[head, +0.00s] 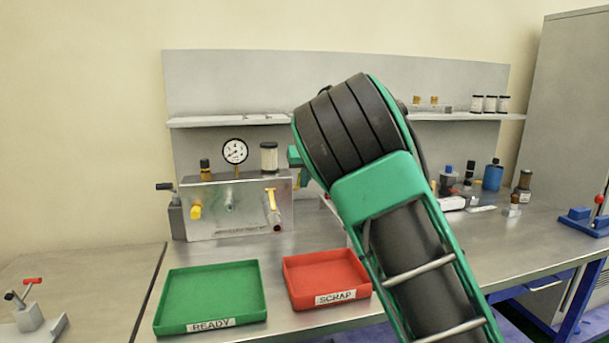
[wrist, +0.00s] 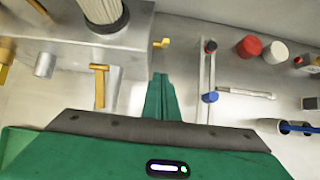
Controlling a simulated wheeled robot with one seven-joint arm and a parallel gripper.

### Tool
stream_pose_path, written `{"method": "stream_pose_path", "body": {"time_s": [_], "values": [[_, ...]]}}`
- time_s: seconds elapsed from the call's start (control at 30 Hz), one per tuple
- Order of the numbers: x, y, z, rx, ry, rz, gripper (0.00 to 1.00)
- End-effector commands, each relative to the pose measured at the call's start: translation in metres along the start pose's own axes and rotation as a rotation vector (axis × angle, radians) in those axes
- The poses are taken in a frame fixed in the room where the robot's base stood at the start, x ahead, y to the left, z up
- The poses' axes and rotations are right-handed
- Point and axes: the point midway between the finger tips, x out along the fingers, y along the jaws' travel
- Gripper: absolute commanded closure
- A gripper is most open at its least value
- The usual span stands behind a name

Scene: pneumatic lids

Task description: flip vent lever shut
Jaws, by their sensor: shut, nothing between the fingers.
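The steel valve block (head: 232,190) stands on the bench at the left. A yellow lever (head: 271,198) is on its front face near the right end; it also shows in the wrist view (wrist: 100,85), beside a grey port. A smaller yellow lever (wrist: 161,43) sticks out from the block's right end in the wrist view. I cannot tell which one is the vent lever.
A pressure gauge (head: 235,151) and a white filter (head: 269,157) top the block. A green READY tray (head: 210,325) and a red SCRAP tray (head: 335,298) lie in front. Bottles and tools, including a blue bottle (head: 492,175), stand right of my arm.

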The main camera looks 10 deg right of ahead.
Motion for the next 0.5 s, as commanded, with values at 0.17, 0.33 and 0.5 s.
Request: {"method": "stream_pose_path", "body": {"time_s": [0.17, 0.33, 0.5], "values": [[0.015, -0.002, 0.016, 0.000, -0.002, -0.002, 1.00], [0.018, -0.001, 0.030, 0.000, -0.001, 0.000, 1.00], [0.019, -0.001, 0.037, 0.002, 0.000, -0.001, 1.00]]}}
